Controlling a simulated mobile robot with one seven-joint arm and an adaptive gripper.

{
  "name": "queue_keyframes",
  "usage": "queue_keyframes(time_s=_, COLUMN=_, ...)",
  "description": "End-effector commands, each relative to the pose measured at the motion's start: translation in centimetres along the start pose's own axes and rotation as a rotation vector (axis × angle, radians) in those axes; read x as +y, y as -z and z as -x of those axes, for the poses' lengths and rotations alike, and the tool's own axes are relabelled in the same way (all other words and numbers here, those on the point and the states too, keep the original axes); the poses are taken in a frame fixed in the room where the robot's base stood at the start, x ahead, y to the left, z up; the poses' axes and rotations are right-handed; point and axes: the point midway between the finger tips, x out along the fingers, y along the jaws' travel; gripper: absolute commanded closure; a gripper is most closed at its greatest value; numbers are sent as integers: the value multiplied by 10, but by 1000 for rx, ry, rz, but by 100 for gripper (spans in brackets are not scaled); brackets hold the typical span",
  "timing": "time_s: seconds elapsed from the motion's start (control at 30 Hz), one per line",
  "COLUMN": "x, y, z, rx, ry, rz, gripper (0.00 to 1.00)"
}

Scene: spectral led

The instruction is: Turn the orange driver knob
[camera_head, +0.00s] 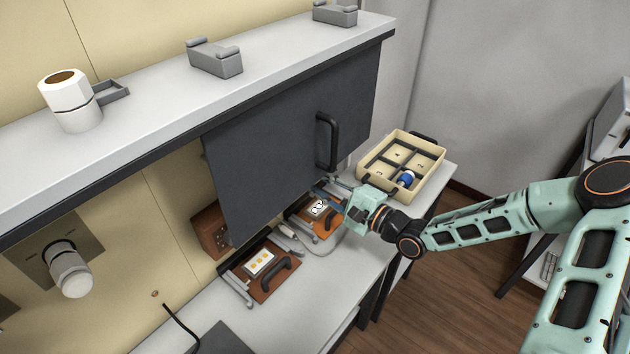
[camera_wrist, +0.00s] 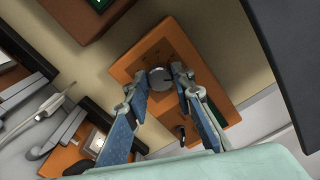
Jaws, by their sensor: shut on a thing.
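In the wrist view a round silver-grey knob (camera_wrist: 160,78) sits on the face of an orange box (camera_wrist: 205,68). My gripper (camera_wrist: 158,82) has one finger on each side of the knob and is shut on it. The pad tips reach the knob's rim. A mark shows on the knob, but its exact setting is too small to read. In the head view my gripper (camera_head: 328,192) reaches in below the dark hanging panel. The knob and its box are hidden behind that panel there.
The dark panel (camera_head: 290,140) with a black handle hangs close above my gripper. Orange boards with modules (camera_head: 264,268) lie on the bench beneath. A cream tray (camera_head: 373,188) with compartments and a blue item stands to the right. A darker orange-brown box (camera_head: 207,228) stands left.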

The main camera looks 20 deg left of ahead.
Motion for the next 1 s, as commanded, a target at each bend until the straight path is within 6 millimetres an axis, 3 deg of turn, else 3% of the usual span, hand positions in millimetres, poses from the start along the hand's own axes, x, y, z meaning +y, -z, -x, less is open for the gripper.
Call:
queue_keyframes(time_s=0.1, x=1, y=0, z=0, rx=1, ry=-1, rz=0, gripper=100)
queue_keyframes(time_s=0.13, x=1, y=0, z=0, rx=1, ry=-1, rz=0, gripper=75)
queue_keyframes(time_s=0.27, x=0, y=0, z=0, rx=0, ry=-1, rz=1, gripper=61)
queue_keyframes(time_s=0.67, x=0, y=1, z=8, rx=1, ry=0, rz=1, gripper=60)
queue_keyframes(time_s=1.0, x=0, y=1, z=76, rx=4, ry=-1, rz=1, gripper=60)
